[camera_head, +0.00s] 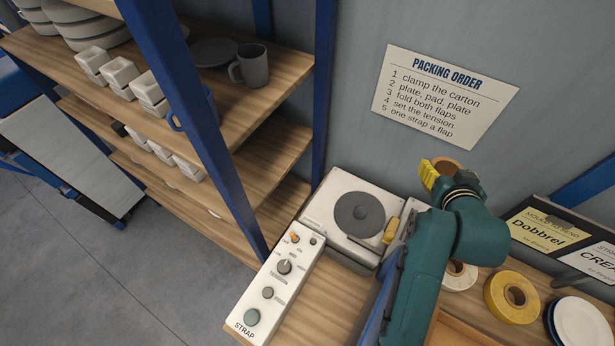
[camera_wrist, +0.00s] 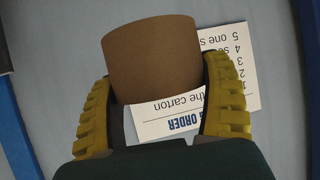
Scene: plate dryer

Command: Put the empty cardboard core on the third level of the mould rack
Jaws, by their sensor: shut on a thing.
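The brown cardboard core (camera_head: 449,166) is between the yellow fingers of my gripper (camera_head: 440,170), raised in front of the wall at the right of the head view. In the wrist view the core (camera_wrist: 152,58) shows as a plain brown cylinder, with a finger against each side; my gripper (camera_wrist: 155,90) is shut on it. A wooden rack with blue posts (camera_head: 187,95), which looks like the mould rack, stands at the left with several levels. My gripper is to the right of this rack, apart from it. The lower levels are partly hidden by the upper boards and a post.
Stacked plates (camera_head: 85,22), a grey mug (camera_head: 252,65) and white square dishes (camera_head: 120,72) occupy the rack's upper levels. A strap control panel (camera_head: 275,285) and a white machine with a grey disc (camera_head: 359,214) stand between rack and arm. Tape rolls (camera_head: 511,298) lie at right.

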